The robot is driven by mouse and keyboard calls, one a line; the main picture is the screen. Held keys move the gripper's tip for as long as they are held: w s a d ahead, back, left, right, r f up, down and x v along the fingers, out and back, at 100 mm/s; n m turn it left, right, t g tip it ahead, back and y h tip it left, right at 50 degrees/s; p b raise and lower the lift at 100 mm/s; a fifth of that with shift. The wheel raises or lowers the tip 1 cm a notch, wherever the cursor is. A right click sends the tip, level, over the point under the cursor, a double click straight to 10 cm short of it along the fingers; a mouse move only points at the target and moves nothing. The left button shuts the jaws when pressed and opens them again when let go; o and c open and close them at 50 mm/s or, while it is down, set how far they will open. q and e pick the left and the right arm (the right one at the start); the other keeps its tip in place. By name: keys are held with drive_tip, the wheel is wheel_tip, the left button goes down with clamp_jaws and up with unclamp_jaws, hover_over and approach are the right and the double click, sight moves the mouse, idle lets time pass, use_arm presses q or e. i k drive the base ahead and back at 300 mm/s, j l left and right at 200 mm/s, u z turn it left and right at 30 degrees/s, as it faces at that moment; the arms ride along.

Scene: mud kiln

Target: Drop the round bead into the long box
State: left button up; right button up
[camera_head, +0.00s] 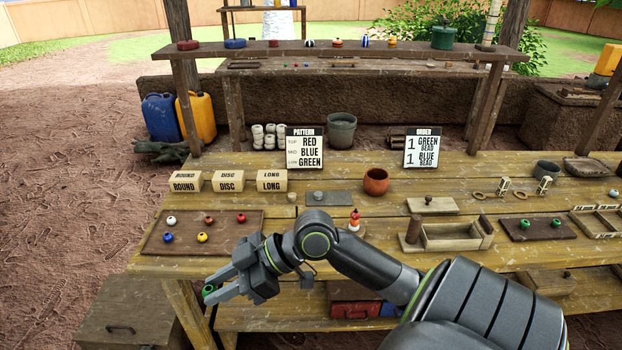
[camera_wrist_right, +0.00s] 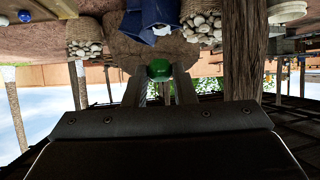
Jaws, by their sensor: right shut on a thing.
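My right gripper (camera_head: 213,290) reaches in from the right and is shut on a green round bead (camera_head: 209,291), just off the front left edge of the table. The green bead (camera_wrist_right: 159,70) also shows between the fingertips (camera_wrist_right: 160,84) in the right wrist view. The long box (camera_head: 270,185), a pale wooden box labelled LONG, stands at the left back of the table. It is the rightmost of three, beside the disc box (camera_head: 227,186) and the round box (camera_head: 185,187). The gripper is in front of these boxes, apart from them. My left gripper is not seen.
A brown tray (camera_head: 160,247) with several coloured beads lies between the gripper and the boxes. A pattern sign (camera_head: 305,147) stands behind the boxes. A clay pot (camera_head: 376,182), a grey-lidded plate (camera_head: 327,198) and an open wooden box (camera_head: 452,237) stand to the right.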

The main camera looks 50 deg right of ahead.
sight(430, 249)
drive_tip(key=z, duration=1.25)
